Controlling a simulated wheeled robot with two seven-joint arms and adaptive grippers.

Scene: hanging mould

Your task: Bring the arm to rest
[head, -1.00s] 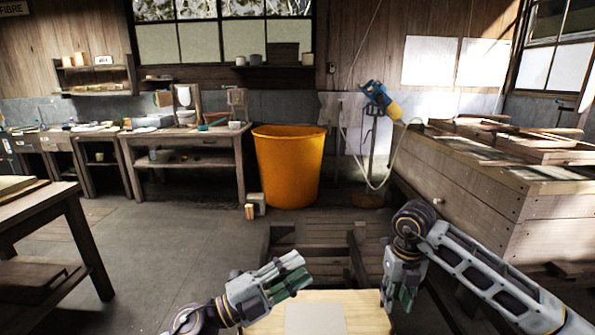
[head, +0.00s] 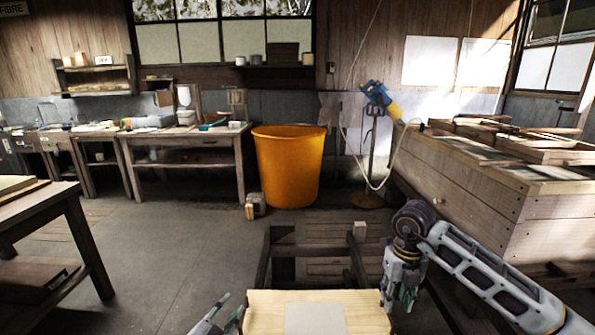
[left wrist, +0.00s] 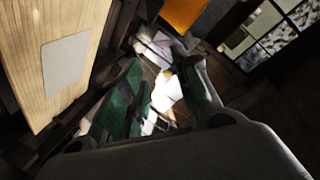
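My left gripper (head: 222,312) shows only its fingertips at the bottom edge of the head view, left of the wooden board. In the left wrist view its two green-padded fingers (left wrist: 165,98) stand apart with nothing between them. My right gripper (head: 402,290) hangs pointing down at the right end of the board; its fingers are small and partly overlapped, so its opening is unclear. The light wooden board (head: 270,310) carries a flat grey plate (head: 315,318), which also shows in the left wrist view (left wrist: 65,65). No mould is recognisable in these frames.
A dark wooden frame (head: 282,268) stands behind the board. An orange bin (head: 287,168) is further back. A large wooden crate (head: 470,195) is at the right, and a dark table (head: 60,220) at the left. Floor is clear between the table and the board.

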